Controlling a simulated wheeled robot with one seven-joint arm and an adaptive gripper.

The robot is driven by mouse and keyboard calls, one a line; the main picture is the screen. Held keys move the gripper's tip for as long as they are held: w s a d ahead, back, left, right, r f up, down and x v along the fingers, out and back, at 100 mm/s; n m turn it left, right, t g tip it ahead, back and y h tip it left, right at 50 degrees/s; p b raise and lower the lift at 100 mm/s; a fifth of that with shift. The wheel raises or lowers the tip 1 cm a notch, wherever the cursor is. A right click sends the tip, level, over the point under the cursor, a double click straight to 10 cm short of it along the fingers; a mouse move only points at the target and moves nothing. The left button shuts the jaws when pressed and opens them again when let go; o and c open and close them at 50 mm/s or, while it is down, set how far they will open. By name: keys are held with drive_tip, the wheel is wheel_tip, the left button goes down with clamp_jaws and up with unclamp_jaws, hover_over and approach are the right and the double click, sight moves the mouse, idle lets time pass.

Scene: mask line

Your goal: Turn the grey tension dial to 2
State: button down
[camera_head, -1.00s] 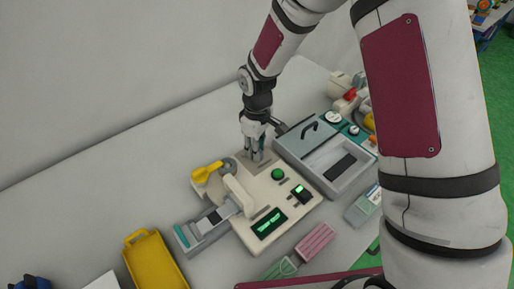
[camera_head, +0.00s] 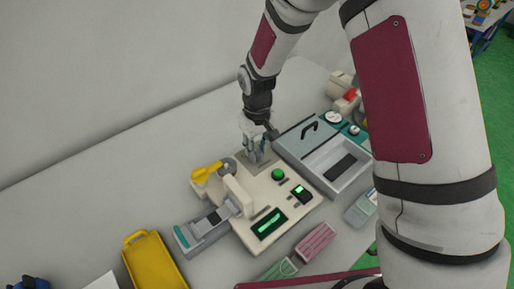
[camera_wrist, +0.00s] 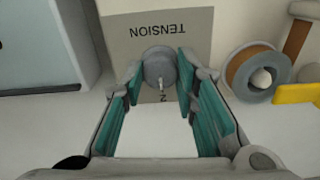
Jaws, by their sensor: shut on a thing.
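The grey tension dial (camera_wrist: 158,66) sits on a grey panel (camera_wrist: 196,32) marked TENSION, which reads upside down in the wrist view. A small white mark on the dial points toward the numeral 2 (camera_wrist: 163,98), printed at its near side. Any other numerals are hidden. My gripper (camera_wrist: 160,75) is shut on the dial, with a teal-padded finger at each side of it. In the head view my gripper (camera_head: 256,157) reaches down onto the back of the cream machine (camera_head: 262,200) and hides the dial.
The machine carries a yellow lever (camera_head: 207,171), a green button (camera_head: 278,174), a black switch (camera_head: 301,193) and a green-lit display (camera_head: 269,223). A grey-blue lidded unit (camera_head: 300,146) stands close on the right. A yellow tray (camera_head: 153,262) lies at the front left.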

drive_tip(key=c, duration=1.2)
unclamp_jaws()
drive_tip(key=shift+c, duration=0.2)
wheel_tip(320, 180, up, 12)
